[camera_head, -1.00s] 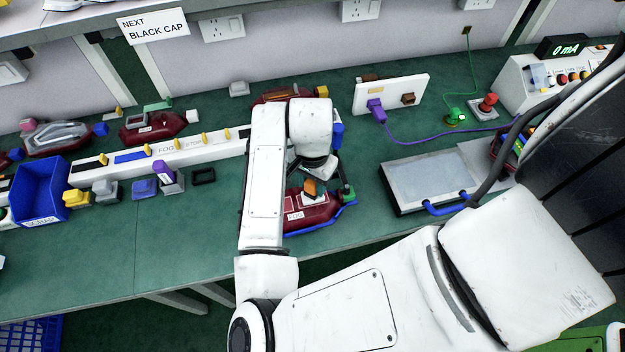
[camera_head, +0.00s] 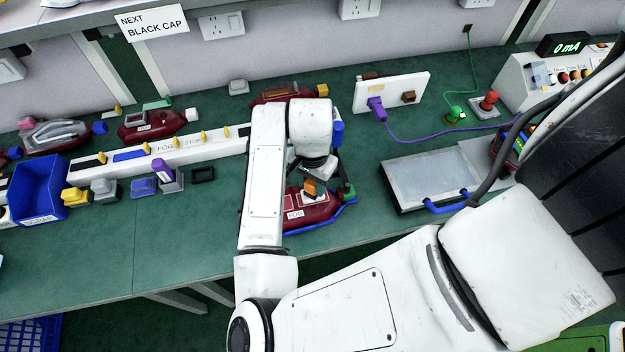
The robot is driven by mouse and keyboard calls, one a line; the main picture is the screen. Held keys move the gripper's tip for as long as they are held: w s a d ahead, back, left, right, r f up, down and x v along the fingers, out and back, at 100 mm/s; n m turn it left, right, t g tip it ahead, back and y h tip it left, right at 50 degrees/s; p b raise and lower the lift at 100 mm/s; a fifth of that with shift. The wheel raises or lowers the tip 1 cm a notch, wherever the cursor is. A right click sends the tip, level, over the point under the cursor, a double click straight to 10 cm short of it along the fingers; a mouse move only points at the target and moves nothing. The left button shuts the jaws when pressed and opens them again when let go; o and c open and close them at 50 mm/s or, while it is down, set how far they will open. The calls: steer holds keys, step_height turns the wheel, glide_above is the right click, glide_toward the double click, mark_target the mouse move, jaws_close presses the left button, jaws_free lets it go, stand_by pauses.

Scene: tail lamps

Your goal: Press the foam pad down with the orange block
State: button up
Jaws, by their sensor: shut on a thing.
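The orange block (camera_head: 310,187) is a small piece above the red tail lamp marked FOG (camera_head: 322,212), in the middle of the head view. My gripper (camera_head: 316,178) is over that lamp, mostly hidden by my own wrist, and is shut on the orange block. A white patch, perhaps the foam pad (camera_head: 313,198), shows just under the block on top of the lamp. The block seems to be at or touching it, but I cannot tell how hard it presses. The lamp sits in a blue-edged holder (camera_head: 325,224) near the bench's front.
A white strip (camera_head: 190,146) with several coloured parts runs along the left, by a blue bin (camera_head: 42,190). A grey plate with blue handles (camera_head: 425,180) lies to the right. A white socket panel (camera_head: 405,92) stands behind. Clear bench (camera_head: 180,235) lies in front left.

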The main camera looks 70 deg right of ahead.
stand_by(0.5)
steer(key=shift+r+p, duration=2.55)
steer(key=shift+r, duration=0.45)
